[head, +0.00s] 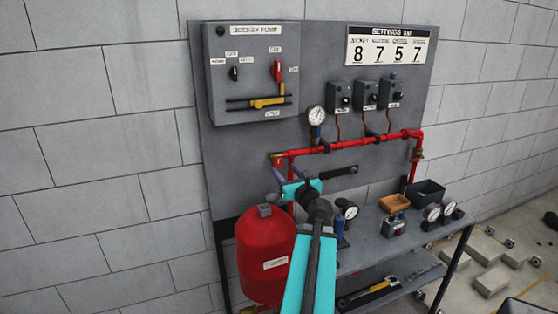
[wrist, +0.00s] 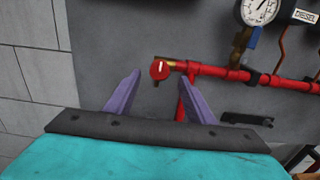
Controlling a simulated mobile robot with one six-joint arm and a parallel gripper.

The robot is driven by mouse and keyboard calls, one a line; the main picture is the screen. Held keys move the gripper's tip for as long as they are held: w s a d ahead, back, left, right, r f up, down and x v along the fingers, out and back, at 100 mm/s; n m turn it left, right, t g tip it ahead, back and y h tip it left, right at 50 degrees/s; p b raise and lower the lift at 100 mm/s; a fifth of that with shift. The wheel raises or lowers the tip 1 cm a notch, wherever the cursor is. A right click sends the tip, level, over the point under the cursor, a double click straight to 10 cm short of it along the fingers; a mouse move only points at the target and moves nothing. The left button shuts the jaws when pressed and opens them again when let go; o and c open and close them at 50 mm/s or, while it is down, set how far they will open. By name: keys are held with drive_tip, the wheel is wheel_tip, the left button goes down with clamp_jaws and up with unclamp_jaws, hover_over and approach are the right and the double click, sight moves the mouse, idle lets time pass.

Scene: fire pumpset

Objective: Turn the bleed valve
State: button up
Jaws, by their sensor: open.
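What looks like the bleed valve (head: 275,157) sits at the left end of the red pipe, as a small brass fitting. In the wrist view its round red knob (wrist: 159,70) with a white mark faces me, with brass beside and below it. My gripper (head: 287,171) is open and empty, just below the valve in the head view. In the wrist view the two purple fingers (wrist: 162,75) stand to either side of the knob, which appears between the tips. They seem short of it; the exact gap cannot be told.
The red pipe (head: 350,142) runs right along the grey panel, with a pressure gauge (head: 317,115) above it. A red tank (head: 264,255) stands below left of my gripper. The bench (head: 385,250) at right holds trays and gauges. A control box (head: 255,70) hangs above.

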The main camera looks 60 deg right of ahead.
sight(279, 164)
drive_tip(key=shift+p+x, duration=0.7)
drive_tip(key=shift+x, duration=3.05)
drive_tip(key=c, duration=0.8)
drive_tip(key=shift+d, duration=0.35)
drive_tip(key=shift+c, duration=1.1)
drive_tip(key=shift+s+a, duration=0.1)
drive_tip(key=shift+a, duration=0.15)
drive_tip(key=shift+f, duration=0.1)
